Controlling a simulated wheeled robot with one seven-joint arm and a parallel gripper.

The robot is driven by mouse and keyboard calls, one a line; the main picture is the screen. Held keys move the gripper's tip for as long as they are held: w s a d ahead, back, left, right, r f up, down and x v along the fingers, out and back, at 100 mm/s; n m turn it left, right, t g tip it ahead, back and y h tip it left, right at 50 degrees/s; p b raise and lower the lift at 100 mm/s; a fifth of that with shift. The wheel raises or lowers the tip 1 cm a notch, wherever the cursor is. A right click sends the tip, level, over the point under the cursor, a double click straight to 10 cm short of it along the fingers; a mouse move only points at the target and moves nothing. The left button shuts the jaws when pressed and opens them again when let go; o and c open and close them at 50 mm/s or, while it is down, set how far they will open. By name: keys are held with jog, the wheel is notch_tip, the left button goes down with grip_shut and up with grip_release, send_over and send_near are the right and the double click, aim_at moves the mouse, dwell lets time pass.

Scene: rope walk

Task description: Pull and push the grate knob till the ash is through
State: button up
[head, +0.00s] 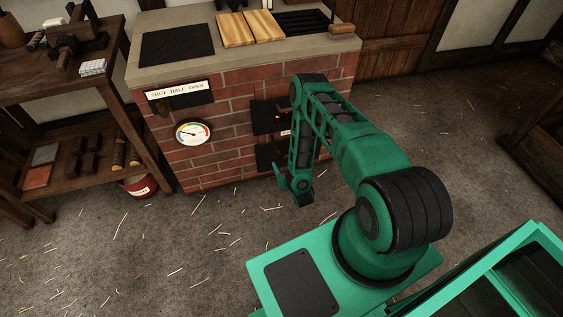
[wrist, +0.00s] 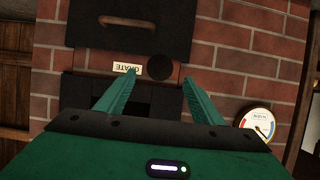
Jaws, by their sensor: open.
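The grate knob (wrist: 160,67) is a dark round knob on the brick stove front, beside a small pale GRATE label (wrist: 127,68) that appears upside down in the wrist view. My gripper (wrist: 157,84) is open; its two green fingers are spread, with the knob between and just beyond the tips in the picture. I see no contact, and the remaining distance is hard to judge. In the head view my arm hides the knob; part of the label (head: 285,132) shows beside it. No ash is visible in either view.
A wooden workbench (head: 120,75) stands left, a red bucket (head: 139,187) beneath. The straw-strewn floor is mostly clear.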

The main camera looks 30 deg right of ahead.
aim_at(279, 155)
jog(key=shift+s+a+r, duration=0.1)
jog(key=shift+s+r, duration=0.1)
jog(key=shift+s, duration=0.3)
jog(key=shift+r, duration=0.4)
jog(key=x, duration=1)
jog(key=shift+w+f, duration=0.2)
jog(key=shift+w, duration=0.15)
